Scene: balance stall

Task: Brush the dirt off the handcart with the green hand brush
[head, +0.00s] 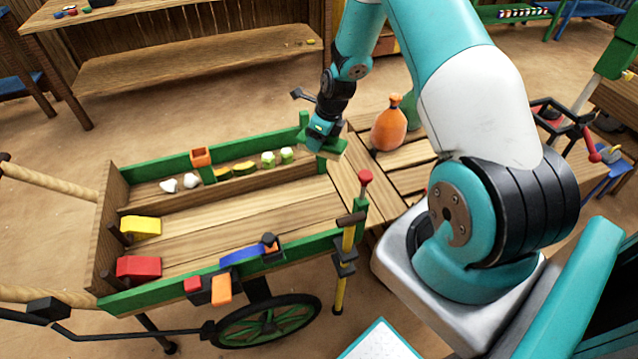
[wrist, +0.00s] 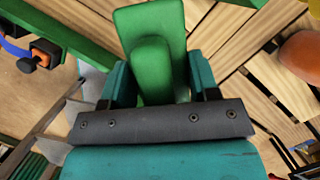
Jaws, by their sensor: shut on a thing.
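The wooden handcart (head: 230,217) with green side boards fills the left middle of the head view. My gripper (head: 321,133) is shut on the green hand brush (head: 330,149) at the cart's right end, beside the wooden slatted top. The brush also shows in the wrist view (wrist: 150,25), held between my two teal fingers (wrist: 160,80). The brush's bristles are hidden. I cannot make out distinct dirt on the visible cart boards. I cannot tell whether the brush touches the cart.
An orange bottle (head: 389,129) stands on the slatted top right of my gripper. Yellow (head: 141,226) and red (head: 139,266) blocks lie at the cart's left end. Small items, white, yellow and green, line its far side. A yellow post (head: 344,262) stands at its near right corner.

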